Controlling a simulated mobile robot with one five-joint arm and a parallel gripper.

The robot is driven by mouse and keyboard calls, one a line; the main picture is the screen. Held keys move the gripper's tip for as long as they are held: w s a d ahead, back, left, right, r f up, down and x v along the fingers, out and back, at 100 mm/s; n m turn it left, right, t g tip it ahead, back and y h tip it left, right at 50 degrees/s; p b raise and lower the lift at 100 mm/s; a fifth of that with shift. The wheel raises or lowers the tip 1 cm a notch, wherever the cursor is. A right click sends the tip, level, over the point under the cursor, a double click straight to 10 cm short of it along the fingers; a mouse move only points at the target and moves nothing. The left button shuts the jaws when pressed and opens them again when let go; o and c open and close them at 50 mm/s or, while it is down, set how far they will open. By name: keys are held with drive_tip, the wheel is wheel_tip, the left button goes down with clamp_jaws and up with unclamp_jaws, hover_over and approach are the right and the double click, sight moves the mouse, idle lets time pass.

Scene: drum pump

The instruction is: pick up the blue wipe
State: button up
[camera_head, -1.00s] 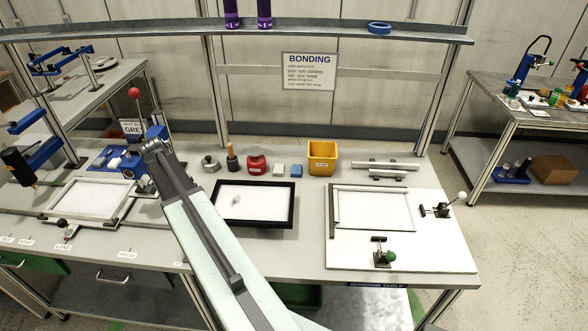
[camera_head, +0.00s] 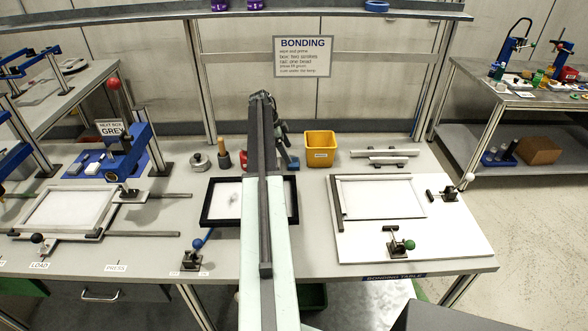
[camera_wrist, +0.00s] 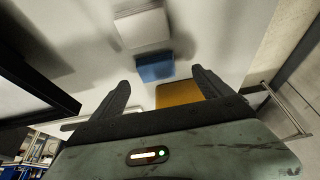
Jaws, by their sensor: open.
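The blue wipe (camera_wrist: 155,68) is a small blue block on the bench top. In the wrist view it lies just beyond and between my fingertips, apart from them. In the head view only a blue sliver (camera_head: 293,163) shows beside my arm. My gripper (camera_wrist: 160,80) is open with nothing between its fingers. In the head view my gripper (camera_head: 284,146) is over the back of the bench, partly hidden by my arm.
A white block (camera_wrist: 140,25) lies close beside the wipe. A yellow bin (camera_head: 320,148) stands to its right. A red jar (camera_head: 244,160), partly hidden, and a black-framed tray (camera_head: 222,202) are near. A shelf (camera_head: 340,14) runs above.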

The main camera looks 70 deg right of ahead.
sight(294, 161)
drive_tip(key=b+x, duration=0.4)
drive_tip(key=x, duration=0.1)
drive_tip(key=shift+s+a+f+b, duration=0.1)
drive_tip(key=shift+s+a+b, duration=0.15)
drive_tip(key=shift+b, duration=0.15)
drive_tip(key=shift+d, duration=0.1)
drive_tip(key=shift+c, duration=0.3)
drive_tip(key=c, duration=1.4)
drive_tip(key=shift+r+p, duration=0.25)
drive_tip(key=shift+p, duration=0.05)
wheel_tip(294, 161, up, 10)
drive_tip(key=p, duration=0.9)
drive_tip(key=shift+f+p, duration=0.1)
drive_tip(key=shift+p, duration=0.25)
